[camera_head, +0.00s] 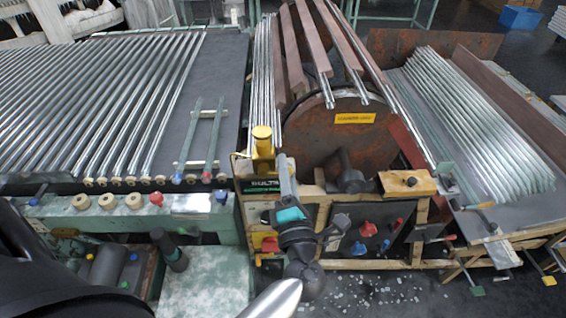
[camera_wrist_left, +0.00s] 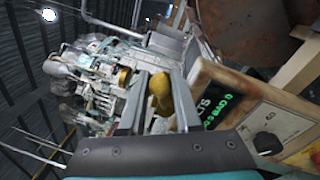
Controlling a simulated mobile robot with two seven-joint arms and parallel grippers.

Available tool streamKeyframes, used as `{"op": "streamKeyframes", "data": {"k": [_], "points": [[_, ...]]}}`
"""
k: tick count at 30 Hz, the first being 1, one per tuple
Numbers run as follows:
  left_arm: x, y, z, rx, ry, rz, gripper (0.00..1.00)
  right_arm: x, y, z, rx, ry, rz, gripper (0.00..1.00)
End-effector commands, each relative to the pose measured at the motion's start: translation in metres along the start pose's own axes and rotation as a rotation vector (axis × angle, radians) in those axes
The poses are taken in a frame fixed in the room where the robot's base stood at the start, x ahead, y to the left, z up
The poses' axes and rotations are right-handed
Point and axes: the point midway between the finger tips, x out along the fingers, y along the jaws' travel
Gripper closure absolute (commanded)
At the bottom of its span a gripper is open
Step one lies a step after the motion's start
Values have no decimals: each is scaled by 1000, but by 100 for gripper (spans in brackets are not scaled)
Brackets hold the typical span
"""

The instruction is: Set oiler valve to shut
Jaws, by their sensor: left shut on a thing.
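The oiler (camera_head: 263,148) is a yellow fitting with a round cap, at the top of the machine's front post in the head view. My left gripper (camera_head: 272,163) comes up from below and reaches it from its right side. In the left wrist view the yellow oiler valve part (camera_wrist_left: 160,92) stands between the two grey fingers of the left gripper (camera_wrist_left: 157,85), which is shut on it. The fingers partly hide the oiler's lower part. I cannot read the valve's setting. My right gripper is not in view.
A dark display with green letters (camera_head: 262,186) sits just below the oiler. A drum with a yellow label (camera_head: 355,118) stands right of it. Glass tubes lie on the left bed (camera_head: 225,65) and right rack (camera_head: 480,125). A wooden block with a black knob (camera_head: 408,183) is to the right.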

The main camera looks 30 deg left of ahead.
Motion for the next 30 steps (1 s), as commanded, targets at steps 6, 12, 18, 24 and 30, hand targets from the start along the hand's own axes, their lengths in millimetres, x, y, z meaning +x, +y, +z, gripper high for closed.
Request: {"op": "streamKeyframes", "data": {"k": [6, 12, 18, 24, 30], "points": [[-1, -7, 0, 146, -23, 0, 100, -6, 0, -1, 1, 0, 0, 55], [-2, -12, -1, 231, -38, 3, 100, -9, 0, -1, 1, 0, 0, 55], [-2, -14, -2, 271, -45, 4, 100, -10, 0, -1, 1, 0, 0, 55], [-2, -14, -2, 280, -46, 5, 100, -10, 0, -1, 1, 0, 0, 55], [-2, -14, -2, 279, -46, 5, 100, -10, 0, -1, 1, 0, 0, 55]]}}
